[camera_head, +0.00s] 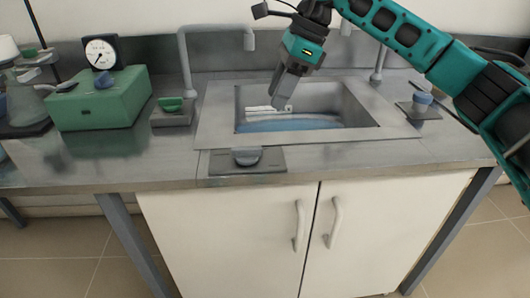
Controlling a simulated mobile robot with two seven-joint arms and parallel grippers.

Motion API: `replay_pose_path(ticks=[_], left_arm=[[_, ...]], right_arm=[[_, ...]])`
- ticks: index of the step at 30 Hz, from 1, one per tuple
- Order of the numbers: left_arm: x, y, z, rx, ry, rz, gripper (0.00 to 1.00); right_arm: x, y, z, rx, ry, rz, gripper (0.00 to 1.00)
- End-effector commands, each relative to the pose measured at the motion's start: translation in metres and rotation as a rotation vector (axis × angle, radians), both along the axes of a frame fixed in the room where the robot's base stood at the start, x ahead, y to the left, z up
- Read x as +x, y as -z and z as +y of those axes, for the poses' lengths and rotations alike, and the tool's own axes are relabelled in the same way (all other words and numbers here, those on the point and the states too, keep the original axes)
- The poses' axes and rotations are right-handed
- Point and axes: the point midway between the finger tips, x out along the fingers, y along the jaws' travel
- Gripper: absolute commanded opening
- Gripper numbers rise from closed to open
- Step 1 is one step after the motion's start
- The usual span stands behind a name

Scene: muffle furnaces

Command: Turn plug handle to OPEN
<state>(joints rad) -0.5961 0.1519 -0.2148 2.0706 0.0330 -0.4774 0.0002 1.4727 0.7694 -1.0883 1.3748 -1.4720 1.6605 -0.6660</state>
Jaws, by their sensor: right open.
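A grey-blue knob (247,156) sits on a flat dark plate at the front edge of the sink; I cannot tell for sure whether it is the plug handle, and no OPEN mark is readable. The sink (355,104) is a steel basin with bluish water or a bluish bottom. A small white piece (262,109) shows at the far-left inside of the basin. My right gripper (279,101) is open, pointing down over the basin, apart from the front knob and above it in the picture. It partly covers the white piece. My left gripper is not in view.
A green box with a round gauge (101,98) stands at the left, with glassware (20,105) beside it. A green knob (171,104) and a blue knob (422,98) flank the sink. Faucets (184,65) rise behind. Cabinet doors (228,235) are below.

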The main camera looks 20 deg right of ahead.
Motion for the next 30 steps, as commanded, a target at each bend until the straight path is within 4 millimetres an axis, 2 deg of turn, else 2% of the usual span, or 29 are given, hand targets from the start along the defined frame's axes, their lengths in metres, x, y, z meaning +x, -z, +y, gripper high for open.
replay_pose_path(ticks=[5, 15, 21, 30], left_arm=[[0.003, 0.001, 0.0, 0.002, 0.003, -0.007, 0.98], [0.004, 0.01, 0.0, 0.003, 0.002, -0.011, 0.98], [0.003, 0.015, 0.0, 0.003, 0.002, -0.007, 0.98], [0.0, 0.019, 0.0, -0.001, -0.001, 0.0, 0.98]], right_arm=[[0.001, 0.013, 0.006, 0.001, -0.01, 0.0, 0.41], [0.008, 0.076, 0.031, 0.002, -0.008, 0.002, 0.41], [0.012, 0.105, 0.043, 0.002, -0.007, 0.0, 0.41], [0.014, 0.119, 0.048, 0.001, -0.006, -0.003, 0.41]])
